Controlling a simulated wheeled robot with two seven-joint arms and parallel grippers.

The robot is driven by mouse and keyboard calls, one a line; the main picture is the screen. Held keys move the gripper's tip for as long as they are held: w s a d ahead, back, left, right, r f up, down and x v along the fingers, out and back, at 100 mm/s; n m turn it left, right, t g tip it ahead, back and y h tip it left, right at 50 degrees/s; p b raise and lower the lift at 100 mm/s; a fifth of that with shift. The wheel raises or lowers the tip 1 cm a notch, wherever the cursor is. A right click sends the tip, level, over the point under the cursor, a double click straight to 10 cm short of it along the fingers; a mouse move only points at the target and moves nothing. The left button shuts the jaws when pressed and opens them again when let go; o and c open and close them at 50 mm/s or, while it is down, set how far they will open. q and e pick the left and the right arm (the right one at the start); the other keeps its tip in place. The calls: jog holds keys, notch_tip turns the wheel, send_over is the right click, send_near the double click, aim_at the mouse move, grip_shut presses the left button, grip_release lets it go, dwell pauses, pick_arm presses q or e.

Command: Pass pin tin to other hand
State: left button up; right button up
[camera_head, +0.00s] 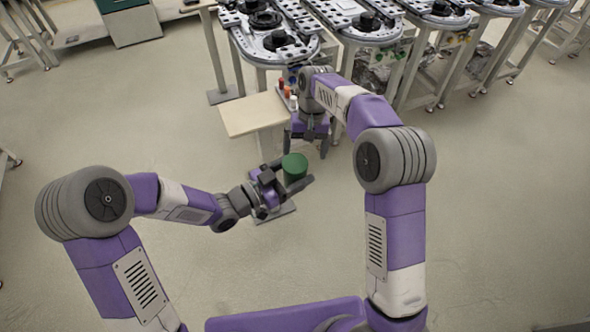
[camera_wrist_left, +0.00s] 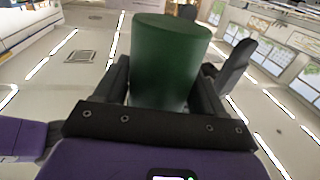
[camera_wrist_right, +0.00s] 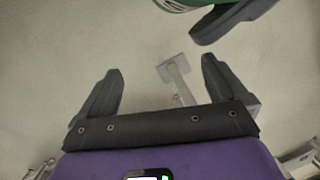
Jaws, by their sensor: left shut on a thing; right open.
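The pin tin (camera_head: 294,167) is a dark green cylinder. My left gripper (camera_head: 290,180) is shut on it and holds it in the air in front of my body. In the left wrist view the tin (camera_wrist_left: 165,62) stands between the two fingers (camera_wrist_left: 163,95). My right gripper (camera_head: 308,150) points down just behind and right of the tin, apart from it. In the right wrist view its fingers (camera_wrist_right: 162,85) are spread with nothing between them. The tin's green edge (camera_wrist_right: 190,4) shows at the top of that view, beside a dark finger of my left gripper (camera_wrist_right: 235,20).
A small pale table (camera_head: 250,113) with several small bottles (camera_head: 287,94) stands behind the grippers. Metal ring track tables (camera_head: 365,30) line the back.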

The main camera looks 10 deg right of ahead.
jog(key=s+d+f+m+t+y, duration=0.1)
jog(key=s+f, duration=0.3)
jog(key=f, duration=0.7)
jog(key=s+d+f+m+y, duration=0.1)
jog(key=s+f, duration=0.3)
jog(key=f, duration=0.7)
jog(key=s+a+f, duration=0.1)
jog(key=s+f, duration=0.2)
jog(key=s, duration=0.6)
jog(key=s+a+f+t, duration=0.1)
jog(key=s+f, duration=0.3)
jog(key=s, duration=0.4)
jog(key=shift+s+a+y, duration=0.35)
jog(key=shift+a+y, duration=0.05)
jog(key=shift+a, duration=0.35)
